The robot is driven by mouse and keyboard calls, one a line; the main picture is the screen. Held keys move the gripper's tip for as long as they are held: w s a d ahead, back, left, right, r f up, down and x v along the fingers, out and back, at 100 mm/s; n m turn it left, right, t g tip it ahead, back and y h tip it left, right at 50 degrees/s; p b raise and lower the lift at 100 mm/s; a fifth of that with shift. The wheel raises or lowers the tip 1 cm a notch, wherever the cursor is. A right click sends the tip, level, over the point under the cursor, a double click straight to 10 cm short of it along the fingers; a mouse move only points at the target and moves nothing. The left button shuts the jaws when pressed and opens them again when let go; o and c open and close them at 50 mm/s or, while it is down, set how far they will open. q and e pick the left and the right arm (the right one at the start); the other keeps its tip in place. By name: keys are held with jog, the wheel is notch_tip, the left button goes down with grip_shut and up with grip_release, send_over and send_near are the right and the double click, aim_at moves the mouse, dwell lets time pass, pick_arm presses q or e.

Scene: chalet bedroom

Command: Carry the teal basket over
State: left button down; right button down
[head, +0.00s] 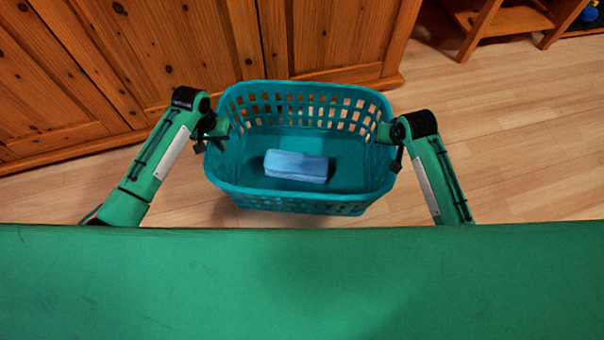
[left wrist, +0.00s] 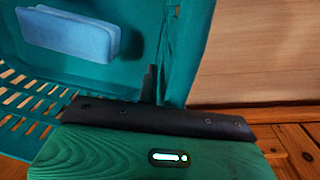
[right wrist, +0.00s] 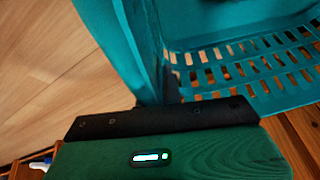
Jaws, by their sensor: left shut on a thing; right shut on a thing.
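The teal basket (head: 290,202) is in the middle of the head view, held between my two arms, with slotted walls and an open top. A folded light blue cloth-like item (head: 296,166) lies on its floor; it also shows in the left wrist view (left wrist: 68,34). My left gripper (head: 218,130) is shut on the basket's left side wall near the rim. My right gripper (head: 388,134) is shut on the right side wall. The wrist views show the teal wall (left wrist: 190,50) (right wrist: 122,40) at each gripper; the fingertips are largely hidden.
A wooden cabinet (head: 110,70) stands close behind the basket, from the left to the middle. A wooden shelf unit (head: 510,18) stands at the back right, with a small blue object (head: 590,13) beside it. The wooden floor (head: 520,140) to the right is clear.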

pick_arm(q)
jog(key=c, duration=1.6)
grip_release()
pick_arm(e)
jog(key=c, duration=1.6)
grip_release()
pick_arm(q)
jog(key=shift+o, duration=0.2)
jog(key=shift+r, duration=0.1)
pick_arm(e)
jog(key=shift+o, duration=0.2)
jog(key=shift+s+r, duration=0.1)
jog(key=shift+r, duration=0.1)
pick_arm(q)
notch_tip(320, 180, up, 12)
jog(key=a, duration=0.1)
jog(key=shift+a, duration=0.25)
pick_arm(e)
jog(key=a+v, duration=0.1)
jog(key=v, duration=1)
jog(key=shift+s+d+r, duration=0.2)
jog(key=shift+s+d, duration=0.05)
jog(key=shift+d, duration=0.25)
